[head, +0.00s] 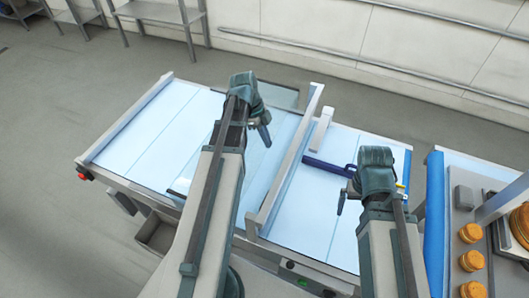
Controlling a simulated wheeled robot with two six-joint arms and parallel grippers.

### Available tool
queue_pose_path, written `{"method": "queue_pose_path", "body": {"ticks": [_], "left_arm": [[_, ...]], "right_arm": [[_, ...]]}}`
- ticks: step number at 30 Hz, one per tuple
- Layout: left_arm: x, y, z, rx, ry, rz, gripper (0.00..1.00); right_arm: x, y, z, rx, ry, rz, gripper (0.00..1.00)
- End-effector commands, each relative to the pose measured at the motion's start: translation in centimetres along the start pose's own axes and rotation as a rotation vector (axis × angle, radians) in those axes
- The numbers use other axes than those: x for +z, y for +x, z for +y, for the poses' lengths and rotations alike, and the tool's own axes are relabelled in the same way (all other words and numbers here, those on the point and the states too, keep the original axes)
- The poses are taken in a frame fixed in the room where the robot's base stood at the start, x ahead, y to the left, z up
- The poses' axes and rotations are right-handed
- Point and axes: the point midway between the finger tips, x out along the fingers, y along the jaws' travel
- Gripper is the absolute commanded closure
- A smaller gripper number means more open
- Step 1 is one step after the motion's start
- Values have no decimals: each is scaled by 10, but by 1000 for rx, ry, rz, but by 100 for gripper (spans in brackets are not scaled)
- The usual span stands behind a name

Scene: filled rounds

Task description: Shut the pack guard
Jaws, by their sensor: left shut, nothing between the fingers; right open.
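A clear panel, which looks like the pack guard (284,97), shows its greenish far edge over the pale belt, left of a long grey rail. Much of it is hidden behind my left arm, and I cannot tell its exact angle. My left gripper (265,135) is shut and empty, over the belt and panel area left of the rail.
The grey rail (285,160) crosses the belt table (130,145) between my grippers. A white block (321,128) stands beside the rail. At the right, a counter with a blue edge (435,220) holds several orange rounds (471,261).

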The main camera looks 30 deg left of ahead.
Motion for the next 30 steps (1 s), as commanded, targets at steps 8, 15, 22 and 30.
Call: {"method": "queue_pose_path", "body": {"ticks": [8, 15, 22, 30], "left_arm": [[2, 2, 0, -2, 10, 4, 100], [2, 20, 0, -2, 9, 3, 100], [3, 51, 0, -2, 10, 3, 100], [3, 91, 0, -2, 10, 3, 100]], "right_arm": [[0, 3, 0, 0, 0, 0, 0], [-1, 20, -2, 0, 1, 1, 0], [-3, 49, -4, 1, 0, 1, 0], [-5, 86, -8, 2, -9, 1, 0]]}}
